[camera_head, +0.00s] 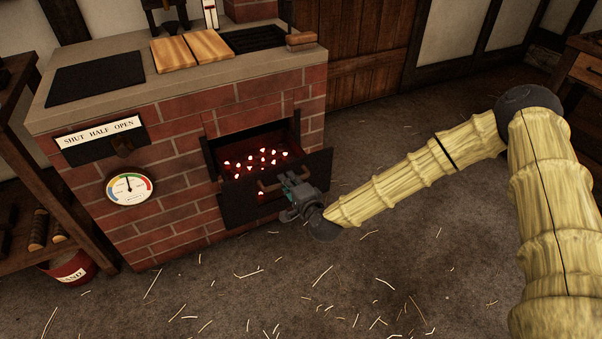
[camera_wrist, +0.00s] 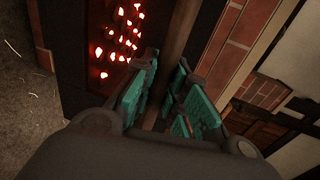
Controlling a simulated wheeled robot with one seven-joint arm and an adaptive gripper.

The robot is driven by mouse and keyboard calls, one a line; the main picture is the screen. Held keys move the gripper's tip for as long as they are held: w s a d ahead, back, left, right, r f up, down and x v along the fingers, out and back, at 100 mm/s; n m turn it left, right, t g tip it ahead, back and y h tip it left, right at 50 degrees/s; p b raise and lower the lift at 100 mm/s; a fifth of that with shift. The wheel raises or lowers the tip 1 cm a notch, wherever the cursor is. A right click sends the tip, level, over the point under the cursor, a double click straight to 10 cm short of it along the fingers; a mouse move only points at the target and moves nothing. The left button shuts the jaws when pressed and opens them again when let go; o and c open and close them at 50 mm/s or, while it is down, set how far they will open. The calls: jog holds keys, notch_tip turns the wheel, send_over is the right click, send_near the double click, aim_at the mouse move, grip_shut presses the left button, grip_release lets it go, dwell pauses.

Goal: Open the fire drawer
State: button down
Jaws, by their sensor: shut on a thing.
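The fire drawer (camera_head: 240,206) is a dark-fronted drawer low in the brick stove. It stands pulled out from its opening, with glowing red embers (camera_head: 262,160) showing inside. My gripper (camera_head: 289,189) is at the drawer's front, shut on the drawer handle (camera_head: 268,186). In the wrist view, the handle (camera_wrist: 183,32) runs as a bar between the teal finger pads (camera_wrist: 163,100). The embers (camera_wrist: 118,35) glow to the left of the bar there. How far back the drawer reaches is hidden in the stove.
The brick stove (camera_head: 160,190) carries a "SHUT HALF OPEN" plate (camera_head: 99,132) and a dial gauge (camera_head: 129,188). A red sand bucket (camera_head: 72,270) stands at the lower left beside a wooden rack (camera_head: 30,185). The straw-strewn floor (camera_head: 300,275) before the drawer is clear.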

jog(key=shift+s+d, duration=0.1)
jog(key=shift+s, duration=0.1)
jog(key=c, duration=1.4)
grip_release()
jog(key=shift+s, duration=0.1)
jog(key=v, duration=1.2)
